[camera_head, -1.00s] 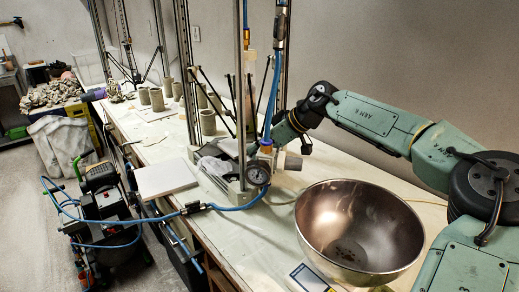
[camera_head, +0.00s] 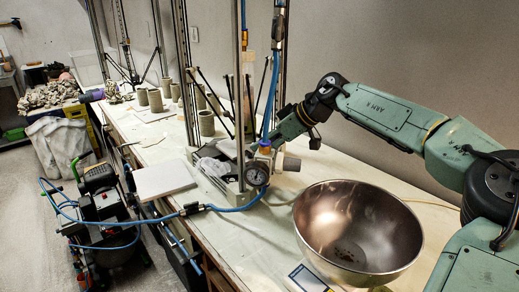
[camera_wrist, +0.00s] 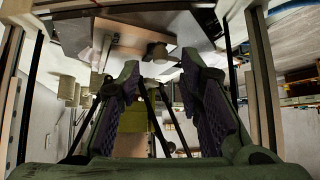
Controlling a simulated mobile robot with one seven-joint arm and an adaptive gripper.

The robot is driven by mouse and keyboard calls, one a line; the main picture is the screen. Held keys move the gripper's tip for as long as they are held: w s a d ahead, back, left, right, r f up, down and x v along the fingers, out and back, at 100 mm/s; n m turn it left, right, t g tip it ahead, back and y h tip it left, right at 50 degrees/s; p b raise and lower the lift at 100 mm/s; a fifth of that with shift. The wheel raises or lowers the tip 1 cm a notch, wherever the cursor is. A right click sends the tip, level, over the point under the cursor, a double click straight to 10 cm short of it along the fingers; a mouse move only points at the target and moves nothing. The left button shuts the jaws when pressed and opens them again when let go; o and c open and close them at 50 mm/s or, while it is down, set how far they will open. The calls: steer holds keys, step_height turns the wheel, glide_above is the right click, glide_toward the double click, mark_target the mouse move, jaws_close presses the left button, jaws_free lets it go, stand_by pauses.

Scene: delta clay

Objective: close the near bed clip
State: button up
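The near delta printer (camera_head: 240,80) stands on the white bench, with its bed area low between the uprights. I cannot make out the near bed clip in either view; the printer's frame and hose hide much of the bed.
A blue hose and pressure gauge (camera_head: 257,173) hang at the printer's front. A large metal bowl (camera_head: 358,232) stands to the right on the bench. A white slab (camera_head: 163,180) lies to the left. Several clay cups (camera_head: 206,123) stand farther back.

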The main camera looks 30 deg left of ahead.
steer(key=v, duration=0.8)
steer(key=shift+d+r, duration=0.25)
steer(key=shift+r, duration=0.05)
